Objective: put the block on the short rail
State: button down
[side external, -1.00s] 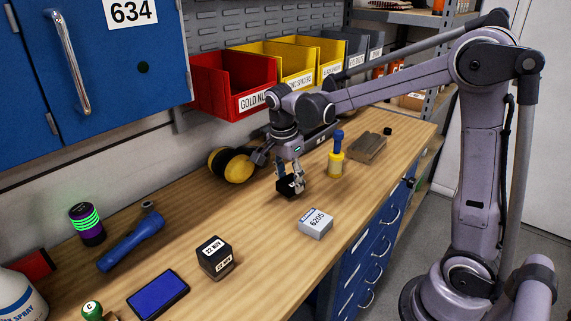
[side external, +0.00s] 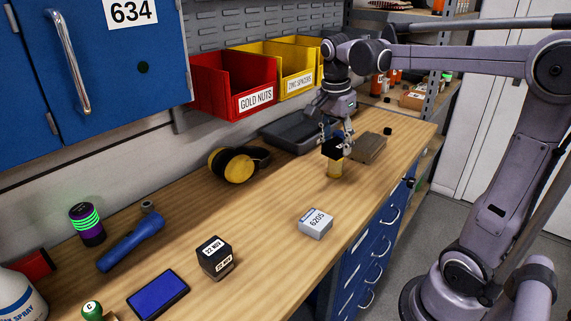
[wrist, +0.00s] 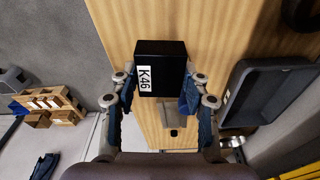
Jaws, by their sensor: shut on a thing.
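My gripper (side external: 335,138) is shut on a black block (side external: 332,149) and holds it above the far part of the bench. In the wrist view the block (wrist: 162,56) sits between the two fingers of my gripper (wrist: 160,88), with a white label reading K46. I cannot make out for certain which thing is the short rail.
A dark tray (side external: 291,132) lies behind the gripper, below red (side external: 232,88) and yellow bins (side external: 297,72). Yellow-black earmuffs (side external: 233,164) are to the left. A 6205 box (side external: 316,223) and a stamp cube (side external: 216,257) stand nearer.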

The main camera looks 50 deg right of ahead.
jog(key=r, duration=0.9)
jog(key=shift+d, duration=0.35)
jog(key=s+d+n, duration=0.1)
jog(key=s+d, duration=0.4)
jog(key=d, duration=0.8)
jog(key=s+d, duration=0.5)
jog(key=d, duration=0.8)
send_over(369, 141)
jog(key=f, duration=0.8)
jog(key=a+f, duration=0.1)
jog(key=f, duration=0.3)
jog(key=shift+f, duration=0.2)
jog(key=shift+d+f, duration=0.1)
jog(key=shift+f, duration=1.9)
jog(key=c, duration=0.7)
grip_release()
jog(key=shift+f, duration=0.15)
jog(key=shift+o, duration=0.2)
